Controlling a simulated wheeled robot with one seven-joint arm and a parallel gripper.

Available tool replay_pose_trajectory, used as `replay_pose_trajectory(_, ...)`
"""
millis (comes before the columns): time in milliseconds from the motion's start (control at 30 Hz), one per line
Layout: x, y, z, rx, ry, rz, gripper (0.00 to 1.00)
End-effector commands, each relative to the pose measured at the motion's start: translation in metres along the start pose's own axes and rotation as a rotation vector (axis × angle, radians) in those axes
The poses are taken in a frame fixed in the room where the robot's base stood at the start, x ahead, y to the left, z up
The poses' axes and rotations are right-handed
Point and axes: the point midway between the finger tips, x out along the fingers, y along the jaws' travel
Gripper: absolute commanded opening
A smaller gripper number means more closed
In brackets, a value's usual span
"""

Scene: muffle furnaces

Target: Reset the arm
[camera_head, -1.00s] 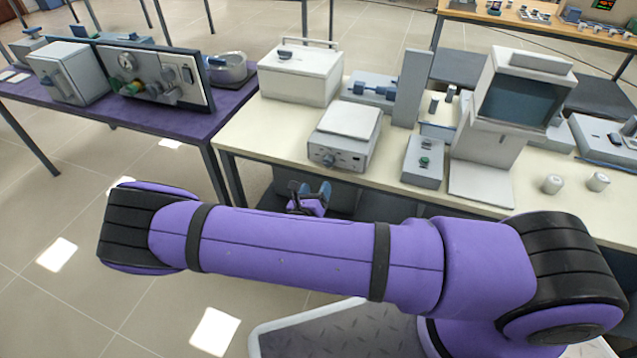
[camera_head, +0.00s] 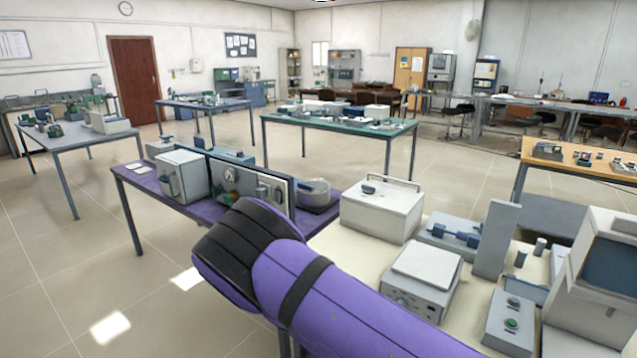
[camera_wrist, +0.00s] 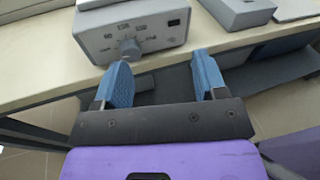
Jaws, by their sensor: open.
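My gripper (camera_wrist: 164,85) shows in the wrist view with its two blue fingers apart and nothing between them. It is just off the front edge of the cream table (camera_wrist: 40,70), below a grey box with a knob (camera_wrist: 133,30). The head view shows part of my purple arm across the lower middle, in front of the tables. My gripper is not visible there.
In the head view the cream table carries a white lidded box (camera_head: 380,210), a grey-white instrument (camera_head: 422,280), and a screen unit (camera_head: 605,265). A purple table (camera_head: 150,195) with a furnace panel adjoins it. Open floor (camera_head: 60,290) lies at left.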

Motion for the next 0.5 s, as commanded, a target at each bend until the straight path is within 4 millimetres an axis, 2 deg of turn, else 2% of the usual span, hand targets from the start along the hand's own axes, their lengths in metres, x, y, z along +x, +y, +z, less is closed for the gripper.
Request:
replay_pose_trajectory(33, 0.002, -0.005, 0.013, 0.052, 0.033, -0.041, 0.65)
replay_pose_trajectory(500, 0.007, -0.062, 0.11, 0.502, 0.299, -0.404, 0.65)
